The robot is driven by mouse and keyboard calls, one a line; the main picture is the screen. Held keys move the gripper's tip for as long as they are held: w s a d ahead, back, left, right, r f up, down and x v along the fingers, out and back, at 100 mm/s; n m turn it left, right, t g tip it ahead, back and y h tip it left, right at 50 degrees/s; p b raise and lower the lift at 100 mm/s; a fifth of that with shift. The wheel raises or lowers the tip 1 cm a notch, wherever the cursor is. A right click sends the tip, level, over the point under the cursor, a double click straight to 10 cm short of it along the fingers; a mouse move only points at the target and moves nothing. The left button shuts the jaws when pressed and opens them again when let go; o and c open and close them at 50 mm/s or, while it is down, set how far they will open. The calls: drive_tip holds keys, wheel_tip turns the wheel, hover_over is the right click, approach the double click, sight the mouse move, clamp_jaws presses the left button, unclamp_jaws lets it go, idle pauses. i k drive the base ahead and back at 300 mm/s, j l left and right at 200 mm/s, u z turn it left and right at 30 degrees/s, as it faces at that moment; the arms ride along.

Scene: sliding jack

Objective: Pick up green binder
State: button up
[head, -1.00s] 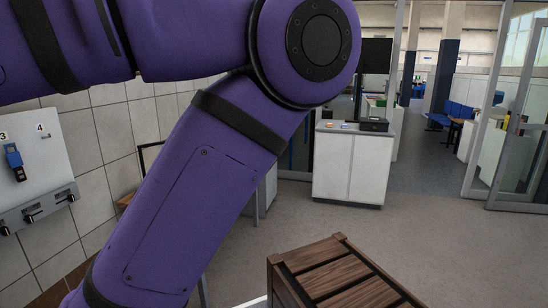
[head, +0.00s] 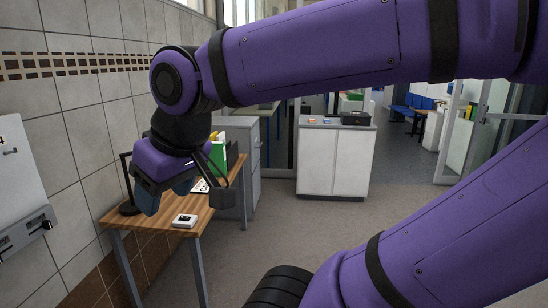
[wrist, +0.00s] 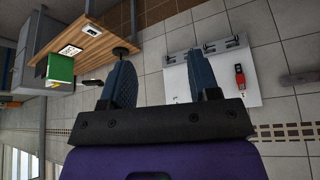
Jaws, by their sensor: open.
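The green binder (head: 218,156) stands upright at the far end of a wooden desk (head: 162,216) in the head view, partly hidden behind my wrist. It also shows in the wrist view (wrist: 61,68), which is upside down, at the left and away from the fingers. My gripper (head: 166,196) is in front of the desk's back area in the head view, nearer to me than the binder. Its two blue fingers are apart and empty, as the wrist view also shows (wrist: 157,75).
A white box-like device (head: 184,221) lies on the desk's near end. A dark stand (head: 127,190) is at the wall side. A grey cabinet (head: 238,165) stands behind the desk. A white counter (head: 334,160) stands farther back. Floor right of the desk is open.

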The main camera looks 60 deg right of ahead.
sight(217, 154)
drive_tip(key=z, duration=1.4)
drive_tip(key=i+l+u, duration=0.3)
drive_tip(key=i+l, duration=0.25)
drive_tip(key=i, duration=0.35)
drive_tip(key=i+l+u, duration=0.3)
drive_tip(key=i+l, duration=0.45)
drive_tip(key=i+l+u, duration=0.35)
drive_tip(key=i+l, duration=0.5)
drive_tip(key=l, duration=0.15)
